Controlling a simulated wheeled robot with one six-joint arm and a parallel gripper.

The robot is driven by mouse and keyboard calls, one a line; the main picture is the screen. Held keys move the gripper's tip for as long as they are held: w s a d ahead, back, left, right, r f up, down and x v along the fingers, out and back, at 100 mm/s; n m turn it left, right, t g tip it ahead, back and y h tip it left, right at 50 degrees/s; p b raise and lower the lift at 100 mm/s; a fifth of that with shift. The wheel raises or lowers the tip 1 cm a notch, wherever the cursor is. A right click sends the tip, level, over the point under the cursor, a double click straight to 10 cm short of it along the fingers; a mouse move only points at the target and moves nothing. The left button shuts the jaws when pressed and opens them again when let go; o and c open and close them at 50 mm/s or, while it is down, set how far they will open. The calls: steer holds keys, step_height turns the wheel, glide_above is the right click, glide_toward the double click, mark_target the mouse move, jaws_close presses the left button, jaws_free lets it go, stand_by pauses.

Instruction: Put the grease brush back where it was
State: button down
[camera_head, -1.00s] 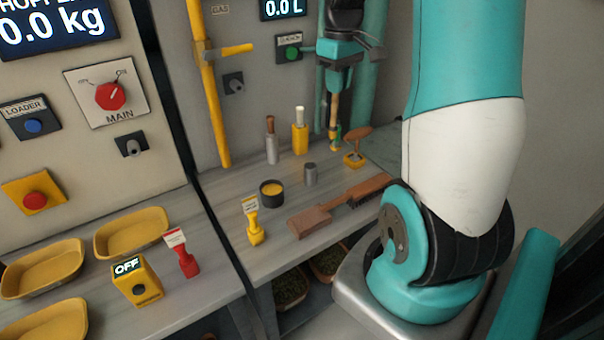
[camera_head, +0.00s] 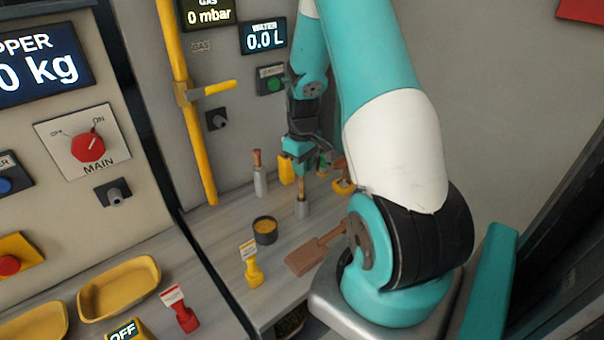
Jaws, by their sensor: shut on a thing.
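The grease brush (camera_head: 301,185) has a thin wooden handle and hangs upright below my gripper (camera_head: 300,168). My gripper is shut on its upper part. The brush's lower end is at the small grey cup (camera_head: 302,208) on the bench and seems to be inside its mouth. The bristles are hidden, and I cannot tell how deep they sit. A dark pot of yellow grease (camera_head: 264,230) stands to the left and nearer.
A wooden-handled grey tool (camera_head: 258,176) and a yellow bottle (camera_head: 286,168) stand behind. A yellow-based wooden-knobbed tool (camera_head: 343,184) is close on the right. A yellow tagged piece (camera_head: 252,268) stands front left.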

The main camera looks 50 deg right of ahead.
mark_target(303, 197)
steer(key=shift+f+p, duration=0.4)
steer(key=shift+f, duration=1.45)
steer(key=c, duration=1.1)
jaws_free()
